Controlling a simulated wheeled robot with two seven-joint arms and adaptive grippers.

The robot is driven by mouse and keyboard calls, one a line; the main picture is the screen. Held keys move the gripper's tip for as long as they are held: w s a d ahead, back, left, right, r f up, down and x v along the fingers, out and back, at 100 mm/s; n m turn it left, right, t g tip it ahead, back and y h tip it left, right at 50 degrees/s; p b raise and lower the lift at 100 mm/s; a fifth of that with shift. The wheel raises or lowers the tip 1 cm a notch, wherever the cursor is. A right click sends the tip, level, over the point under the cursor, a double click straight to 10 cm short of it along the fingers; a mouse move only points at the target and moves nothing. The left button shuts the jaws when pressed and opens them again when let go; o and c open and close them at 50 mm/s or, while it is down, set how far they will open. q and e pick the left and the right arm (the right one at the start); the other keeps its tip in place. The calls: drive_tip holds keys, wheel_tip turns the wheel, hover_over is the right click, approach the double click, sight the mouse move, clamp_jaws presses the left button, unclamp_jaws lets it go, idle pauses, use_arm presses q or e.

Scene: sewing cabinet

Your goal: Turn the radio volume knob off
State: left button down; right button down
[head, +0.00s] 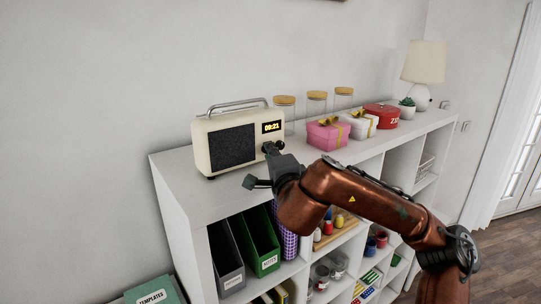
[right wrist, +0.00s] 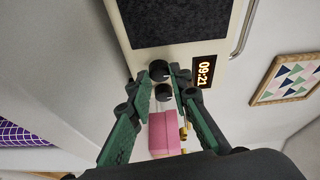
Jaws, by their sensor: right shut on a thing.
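The cream radio (head: 233,140) stands on top of the white shelf unit, with a dark speaker panel and a lit display (head: 271,127) reading 09:21. Two dark round knobs sit below the display. In the right wrist view they are a first knob (right wrist: 159,70) by the speaker and a second knob (right wrist: 164,92) farther from it. My right gripper (head: 268,159) is at the radio's front. In the wrist view its green fingers (right wrist: 162,75) lie on either side of the knobs, shut on one; which one is hard to tell. My left gripper is out of view.
The white shelf unit (head: 172,170) has a clear strip left of the radio. Glass jars (head: 316,104), a pink gift box (head: 327,135), a white gift box (head: 358,125), a red tin (head: 382,115) and a lamp (head: 424,65) stand to the right. Binders (head: 262,240) fill the cubby below.

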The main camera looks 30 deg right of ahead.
drive_tip(key=c, duration=2)
unclamp_jaws()
drive_tip(key=shift+w, duration=0.1)
drive_tip(key=shift+c, duration=0.2)
drive_tip(key=v, duration=1.2)
drive_tip(key=shift+a, duration=0.1)
